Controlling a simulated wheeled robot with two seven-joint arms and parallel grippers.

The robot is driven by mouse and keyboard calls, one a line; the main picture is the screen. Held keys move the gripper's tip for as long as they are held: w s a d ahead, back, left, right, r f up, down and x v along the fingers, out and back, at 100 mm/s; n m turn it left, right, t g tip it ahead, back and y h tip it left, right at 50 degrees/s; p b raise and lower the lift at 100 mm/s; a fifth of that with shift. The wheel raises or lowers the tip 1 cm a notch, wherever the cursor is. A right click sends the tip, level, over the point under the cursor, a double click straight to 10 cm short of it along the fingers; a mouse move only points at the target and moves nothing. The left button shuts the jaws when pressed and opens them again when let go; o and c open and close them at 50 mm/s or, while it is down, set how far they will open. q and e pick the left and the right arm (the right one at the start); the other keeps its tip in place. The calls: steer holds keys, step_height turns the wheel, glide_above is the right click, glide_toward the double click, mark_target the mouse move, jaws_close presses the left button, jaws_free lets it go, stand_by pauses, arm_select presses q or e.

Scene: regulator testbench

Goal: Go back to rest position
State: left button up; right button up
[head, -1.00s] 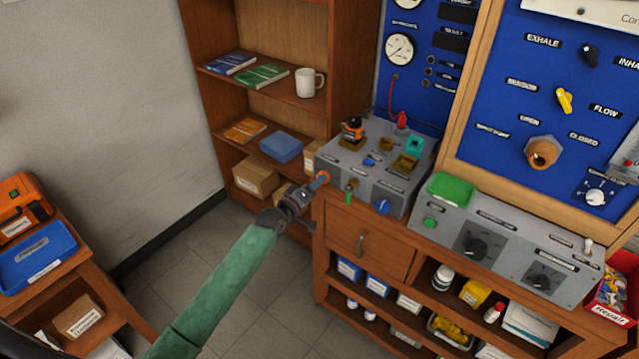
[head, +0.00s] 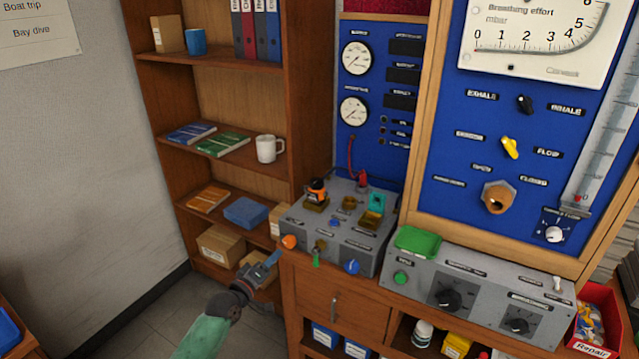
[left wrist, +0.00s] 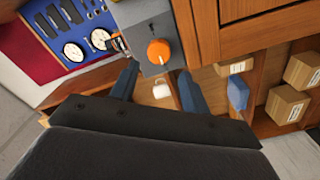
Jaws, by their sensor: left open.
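My left gripper (head: 268,262) is at the lower middle of the head view, just below and left of the orange knob (head: 289,241) on the side of the grey test box (head: 335,262). It stands apart from the knob. In the left wrist view its two blue-grey fingers (left wrist: 157,84) are spread, with nothing between them. The orange knob (left wrist: 158,51) shows there just beyond the fingertips. My right gripper is in neither view.
A wooden shelf (head: 240,167) with books, a white mug (head: 267,148) and cardboard boxes (head: 220,245) stands behind the gripper. The bench drawer (head: 335,306) is right of it. A grey control box (head: 470,302) sits farther right. Floor (head: 155,325) shows at left.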

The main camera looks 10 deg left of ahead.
arm_select(q)
steer(key=s+a+f+m+g+y, duration=0.1)
steer(key=s+f+m+g+y, duration=0.15)
steer(key=f, duration=0.75)
steer(key=s+a+f+m+g+y, duration=0.1)
steer(key=s+f+m+g, duration=0.3)
steer(key=f, duration=0.6)
steer(key=s+a+f+m+g+y, duration=0.1)
steer(key=s+f+m+g+y, duration=0.15)
steer(key=f, duration=0.85)
steer(key=s+d+f+g, duration=0.3)
steer(key=s+f+g, duration=0.1)
steer(key=s+f, duration=1)
steer(key=s+d+f+g, duration=0.1)
steer(key=s+d+f, duration=0.1)
steer(key=s, duration=0.5)
steer(key=s+d+f, duration=0.3)
steer(key=s, duration=0.4)
steer(key=s+d+f+g, duration=0.1)
steer(key=s+d+f, duration=0.1)
steer(key=s, duration=0.6)
steer(key=shift+d+f+m+g, duration=0.3)
steer(key=shift+f, duration=0.2)
steer(key=shift+c, duration=0.2)
